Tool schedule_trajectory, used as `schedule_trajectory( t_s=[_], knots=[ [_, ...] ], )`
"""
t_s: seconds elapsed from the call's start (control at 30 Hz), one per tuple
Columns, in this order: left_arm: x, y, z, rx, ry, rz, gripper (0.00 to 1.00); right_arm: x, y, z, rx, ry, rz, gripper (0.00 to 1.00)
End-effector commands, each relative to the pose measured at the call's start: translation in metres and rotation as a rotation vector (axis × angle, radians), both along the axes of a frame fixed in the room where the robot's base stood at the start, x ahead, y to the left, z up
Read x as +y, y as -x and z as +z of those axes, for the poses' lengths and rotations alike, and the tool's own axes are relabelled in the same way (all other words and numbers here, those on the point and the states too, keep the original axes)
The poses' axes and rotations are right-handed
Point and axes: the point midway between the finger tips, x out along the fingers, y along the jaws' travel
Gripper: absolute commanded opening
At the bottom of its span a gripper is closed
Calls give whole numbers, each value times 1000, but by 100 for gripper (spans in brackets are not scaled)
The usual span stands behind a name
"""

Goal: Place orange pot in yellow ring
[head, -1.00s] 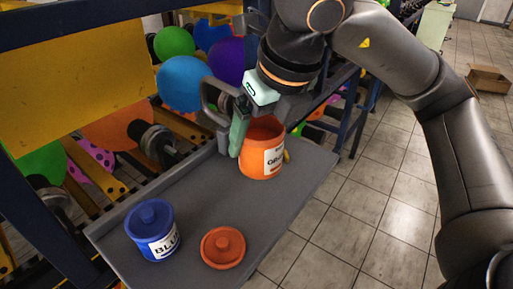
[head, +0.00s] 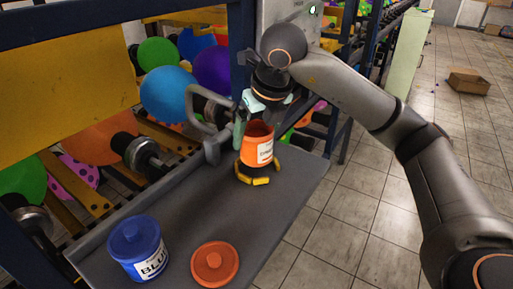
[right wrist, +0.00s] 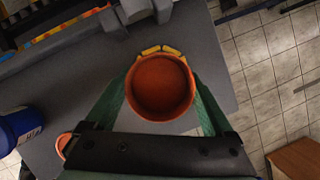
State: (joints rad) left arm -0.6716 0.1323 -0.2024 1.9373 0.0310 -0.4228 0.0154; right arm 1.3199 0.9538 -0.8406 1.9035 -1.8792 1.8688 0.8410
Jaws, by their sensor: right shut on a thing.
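The orange pot (head: 258,150) is lidless, with a white label facing front. It also shows from above in the right wrist view (right wrist: 160,88). My right gripper (head: 258,122) is shut on it, with green fingers on either side of the pot. The yellow ring (head: 259,181), made of yellow segments, lies on the grey tray right under the pot; part of it shows in the right wrist view (right wrist: 160,49). A dark band shows between pot bottom and ring; I cannot tell whether they touch. The pot looks about upright. My left gripper is not in view.
A blue lidded pot (head: 138,250) and an orange lid (head: 214,263) stand at the near end of the grey tray (head: 190,200). A grey curved handle (head: 208,130) rises close left of my gripper. The tray's middle is clear.

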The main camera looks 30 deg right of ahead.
Motion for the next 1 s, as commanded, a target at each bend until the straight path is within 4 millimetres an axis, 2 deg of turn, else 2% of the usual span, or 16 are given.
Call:
schedule_trajectory(
  t_s=[0.13, 0.3, 0.73, 0.77, 0.87, 1.0],
  knots=[
    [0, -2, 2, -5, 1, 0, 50, -8, -7, -13, 3, 0, -4, 17],
    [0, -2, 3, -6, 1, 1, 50, -7, -6, -37, 2, 1, -2, 17],
    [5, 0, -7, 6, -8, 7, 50, -6, -7, -45, -2, -1, -1, 17],
    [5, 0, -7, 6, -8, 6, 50, -6, -7, -46, 0, 0, -1, 88],
    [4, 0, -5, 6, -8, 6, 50, -6, -7, -44, 0, 0, -1, 100],
    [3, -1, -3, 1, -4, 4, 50, -6, -7, -44, 0, 0, -1, 100]
  ],
)
